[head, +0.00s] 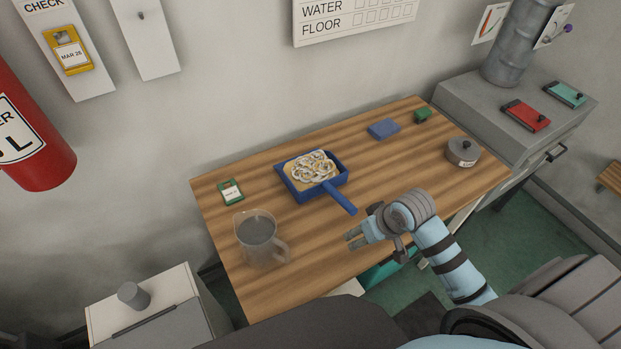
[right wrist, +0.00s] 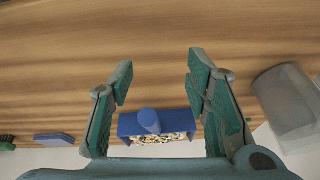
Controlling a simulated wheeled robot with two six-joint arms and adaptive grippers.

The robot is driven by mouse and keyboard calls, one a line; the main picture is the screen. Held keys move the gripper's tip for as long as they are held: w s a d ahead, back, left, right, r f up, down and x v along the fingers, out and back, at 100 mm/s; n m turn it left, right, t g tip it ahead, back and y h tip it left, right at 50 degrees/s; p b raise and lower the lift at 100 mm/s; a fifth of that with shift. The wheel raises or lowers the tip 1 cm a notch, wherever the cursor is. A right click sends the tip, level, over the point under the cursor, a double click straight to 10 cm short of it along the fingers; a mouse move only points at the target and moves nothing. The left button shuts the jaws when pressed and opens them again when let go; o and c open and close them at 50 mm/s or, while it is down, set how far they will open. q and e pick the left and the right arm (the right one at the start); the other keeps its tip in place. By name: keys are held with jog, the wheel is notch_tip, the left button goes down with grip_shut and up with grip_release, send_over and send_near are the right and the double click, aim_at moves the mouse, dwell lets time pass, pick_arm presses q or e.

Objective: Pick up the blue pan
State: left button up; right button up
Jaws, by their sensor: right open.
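The blue pan (head: 291,187) is a square, shallow dustpan-like pan on the wooden table, filled with pale curled shavings or rings. Its blue handle (head: 341,197) points toward the lower right in the head view. My right gripper (head: 353,239) is open and empty, a little below the handle's end and apart from it. In the right wrist view the pan (right wrist: 127,124) shows between the two open fingers (right wrist: 157,85), with the round handle end (right wrist: 149,121) facing the camera. My left gripper is not in view.
A clear jug (head: 262,238) stands at the table's front left; it also shows in the right wrist view (right wrist: 288,98). A green tagged item (head: 231,192), a blue block (head: 383,129), a green block (head: 423,115) and a grey round tin (head: 462,152) lie on the table (head: 300,280).

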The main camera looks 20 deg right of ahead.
jog(key=y, duration=0.2)
send_near(336, 191)
jog(key=shift+t, duration=0.3)
jog(key=x, duration=0.5)
jog(key=b+x, duration=0.1)
jog(key=x, duration=0.4)
jog(key=shift+s+f, duration=0.15)
jog(key=shift+f, duration=0.15)
jog(key=shift+w+a+f, duration=0.2)
jog(key=shift+a+f, duration=0.05)
jog(key=shift+f, duration=0.1)
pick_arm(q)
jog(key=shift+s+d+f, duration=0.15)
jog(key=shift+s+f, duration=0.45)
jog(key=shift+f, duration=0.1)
pick_arm(e)
jog(key=shift+d, duration=0.1)
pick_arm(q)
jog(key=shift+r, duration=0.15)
pick_arm(e)
jog(key=shift+f, duration=0.2)
grip_shut()
